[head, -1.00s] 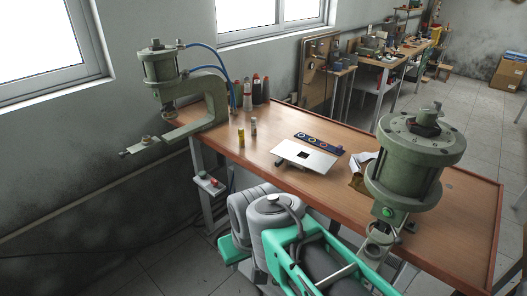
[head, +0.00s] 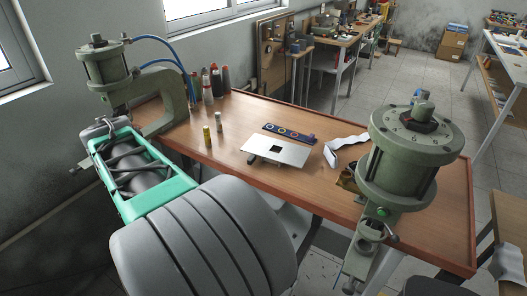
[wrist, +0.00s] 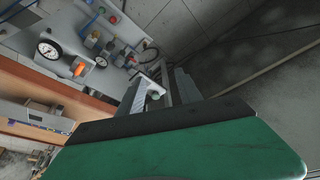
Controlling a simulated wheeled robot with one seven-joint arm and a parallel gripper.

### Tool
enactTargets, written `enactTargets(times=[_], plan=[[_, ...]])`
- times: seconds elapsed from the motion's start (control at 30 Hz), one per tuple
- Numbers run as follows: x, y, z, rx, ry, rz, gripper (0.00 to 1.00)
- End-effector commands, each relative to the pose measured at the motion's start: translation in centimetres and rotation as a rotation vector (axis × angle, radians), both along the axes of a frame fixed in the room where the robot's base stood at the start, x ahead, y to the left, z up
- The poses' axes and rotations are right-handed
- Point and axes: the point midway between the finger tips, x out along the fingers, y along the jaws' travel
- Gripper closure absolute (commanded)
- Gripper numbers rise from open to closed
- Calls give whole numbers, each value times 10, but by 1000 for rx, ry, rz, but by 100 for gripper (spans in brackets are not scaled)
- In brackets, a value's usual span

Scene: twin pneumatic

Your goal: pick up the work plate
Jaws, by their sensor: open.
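The work plate is likely the flat white plate (head: 276,150) with a dark square opening, lying on the wooden workbench between the two green presses in the head view. A dark support shows under its near left edge. I cannot make out the plate in the wrist view. My gripper (wrist: 160,92) shows in the wrist view beyond my green housing, its fingers apart and nothing visible between them. In the head view my arm reaches to the left, away from the plate, and my gripper cannot be made out.
The left press (head: 152,98) stands beside my arm; the right press (head: 412,150) rises at the bench's front right. A dark blue strip with rings (head: 289,134) lies behind the plate. Small cylinders (head: 207,137) and bottles (head: 208,86) stand left. A pressure gauge (wrist: 48,50) shows in the wrist view.

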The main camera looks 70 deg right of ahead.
Motion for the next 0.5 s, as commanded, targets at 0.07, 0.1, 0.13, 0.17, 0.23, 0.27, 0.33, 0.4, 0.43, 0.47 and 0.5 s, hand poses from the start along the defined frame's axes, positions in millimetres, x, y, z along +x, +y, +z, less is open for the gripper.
enactTargets(times=[0.07, 0.1, 0.13, 0.17, 0.23, 0.27, 0.33, 0.4, 0.43, 0.47, 0.5], plan=[[-14, -112, -2, -8, -3, -302, 58], [-29, -161, -4, -15, -10, -433, 58], [-43, -193, -7, -21, -14, -523, 58], [-58, -222, -9, -27, -18, -603, 58], [-91, -273, -16, -38, -26, -753, 58], [-104, -289, -18, -41, -30, -802, 58], [-125, -313, -22, -50, -36, -878, 58], [-135, -325, -28, -52, -37, -913, 58], [-137, -328, -31, -52, -37, -920, 58], [-138, -330, -34, -53, -37, -922, 58], [-138, -332, -39, -52, -36, -921, 58]])
